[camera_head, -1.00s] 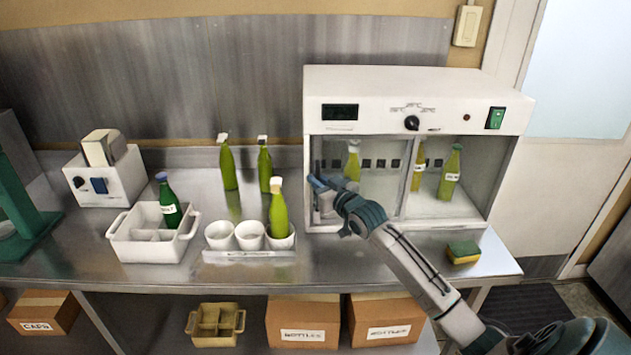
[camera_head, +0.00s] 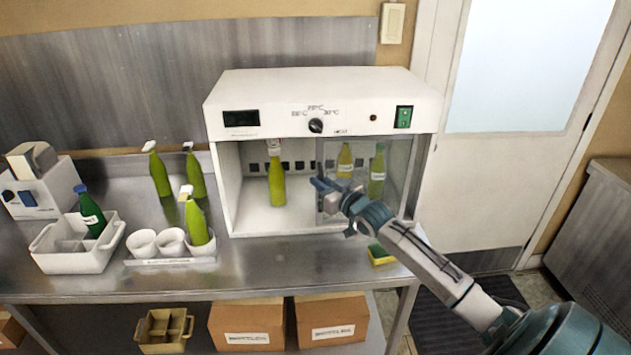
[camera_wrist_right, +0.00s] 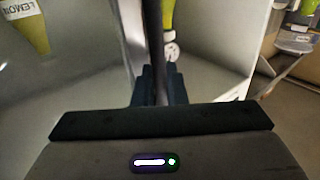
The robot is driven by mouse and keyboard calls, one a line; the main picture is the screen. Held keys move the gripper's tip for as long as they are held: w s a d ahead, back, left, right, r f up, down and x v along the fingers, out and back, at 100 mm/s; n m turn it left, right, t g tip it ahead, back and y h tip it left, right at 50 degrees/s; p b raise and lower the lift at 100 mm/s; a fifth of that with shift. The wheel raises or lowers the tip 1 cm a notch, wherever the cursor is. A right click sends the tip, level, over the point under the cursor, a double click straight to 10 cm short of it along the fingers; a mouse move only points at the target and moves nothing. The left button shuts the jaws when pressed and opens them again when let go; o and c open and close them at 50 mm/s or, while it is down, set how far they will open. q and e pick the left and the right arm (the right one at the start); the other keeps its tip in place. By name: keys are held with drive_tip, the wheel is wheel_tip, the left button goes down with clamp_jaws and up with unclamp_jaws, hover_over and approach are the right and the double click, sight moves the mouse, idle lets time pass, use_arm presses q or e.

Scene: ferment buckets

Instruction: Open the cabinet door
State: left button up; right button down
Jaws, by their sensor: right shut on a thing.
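The white cabinet (camera_head: 222,190) stands on the steel bench, with a dial and green switch on its upper panel. Its clear sliding door (camera_head: 361,165) lies over the right half. The left half of the front is open. My right gripper (camera_head: 324,186) is shut on the door's left edge, low down. In the right wrist view, the dark door edge (camera_wrist_right: 158,70) runs upright between the fingers. Inside, a green bottle (camera_head: 277,182) stands in the open half. A yellowish bottle (camera_head: 345,158) and another green bottle (camera_head: 377,175) stand behind the door. My left gripper is not in view.
A yellow-green sponge (camera_head: 381,255) lies on the bench before the cabinet's right side. To the left are a cup rack (camera_head: 170,262), a white crate (camera_head: 75,261) and several bottles. Cardboard boxes (camera_head: 246,322) sit below. Clear bench lies before the cabinet's left half.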

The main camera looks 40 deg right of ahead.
drive_tip(key=shift+s+d+f, duration=0.15)
drive_tip(key=shift+d, duration=0.1)
drive_tip(key=shift+s+d, duration=0.1)
drive_tip(key=c, duration=1.8)
unclamp_jaws()
drive_tip(key=shift+c, duration=0.2)
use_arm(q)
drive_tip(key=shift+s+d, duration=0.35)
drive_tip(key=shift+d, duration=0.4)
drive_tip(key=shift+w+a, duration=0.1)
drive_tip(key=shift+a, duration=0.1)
